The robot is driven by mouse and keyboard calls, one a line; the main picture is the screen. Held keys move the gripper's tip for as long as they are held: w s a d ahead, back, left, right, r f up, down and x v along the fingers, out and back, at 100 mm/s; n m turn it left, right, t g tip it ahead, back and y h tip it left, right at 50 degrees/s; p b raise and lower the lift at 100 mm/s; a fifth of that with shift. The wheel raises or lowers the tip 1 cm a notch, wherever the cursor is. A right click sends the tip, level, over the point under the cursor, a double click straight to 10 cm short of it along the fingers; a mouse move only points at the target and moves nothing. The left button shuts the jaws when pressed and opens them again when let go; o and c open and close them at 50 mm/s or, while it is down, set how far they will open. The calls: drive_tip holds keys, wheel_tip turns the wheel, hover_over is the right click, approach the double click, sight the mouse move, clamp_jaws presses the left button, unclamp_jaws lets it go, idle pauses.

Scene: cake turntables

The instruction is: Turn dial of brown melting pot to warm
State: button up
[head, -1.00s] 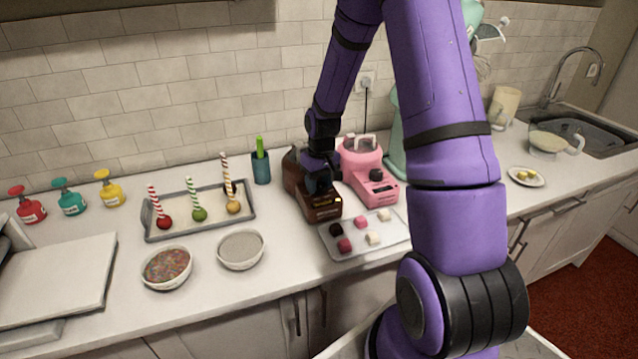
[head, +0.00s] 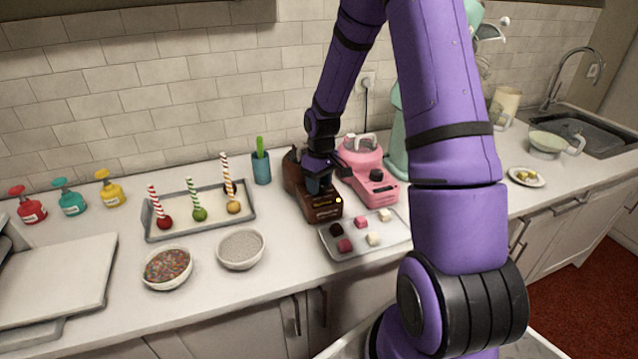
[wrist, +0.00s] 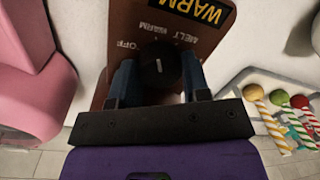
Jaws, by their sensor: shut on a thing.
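The brown melting pot (head: 296,176) stands on the counter, left of the pink one, its upper part largely hidden by my arm. Its front panel faces the counter edge and shows a small yellow spot. In the wrist view, the brown panel (wrist: 205,45) has small OFF, MELT and WARM labels and a larger yellow WARM sign. The black dial (wrist: 158,66) has a short pale mark. My gripper (wrist: 159,80) is shut on this dial, one blue finger on each side. In the head view my gripper (head: 318,184) is over the brown pot's front.
The pink melting pot (head: 377,187) stands close on the right. A tray of small cubes (head: 388,239) lies just in front. A tray of striped-stick treats (head: 181,232) and two bowls are to the left. A teal cup (head: 261,168) stands behind.

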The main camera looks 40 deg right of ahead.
sight(321, 183)
drive_tip(key=o, duration=0.9)
drive_tip(key=shift+o, duration=0.2)
wheel_tip(321, 183, up, 11)
drive_tip(key=shift+d, duration=0.35)
drive_tip(key=shift+f, duration=0.1)
drive_tip(key=s+a+r+m+t+h, duration=0.1)
drive_tip(key=s+a+r, duration=0.35)
drive_tip(key=r, duration=0.35)
drive_tip(key=s+a+r+t+h, duration=0.1)
drive_tip(key=s+a+r, duration=0.35)
drive_tip(key=r, duration=0.25)
drive_tip(key=s+a+r+t, duration=0.1)
drive_tip(key=s+a+r, duration=0.1)
drive_tip(key=s, duration=0.7)
drive_tip(key=s+a+r+m+t+y, duration=0.1)
drive_tip(key=s+a+r+t, duration=0.1)
drive_tip(key=s, duration=0.6)
wheel_tip(321, 183, up, 3)
drive_tip(key=shift+s+a+f+m, duration=0.15)
drive_tip(key=shift+s+a+m, duration=0.2)
drive_tip(key=shift+a, duration=0.1)
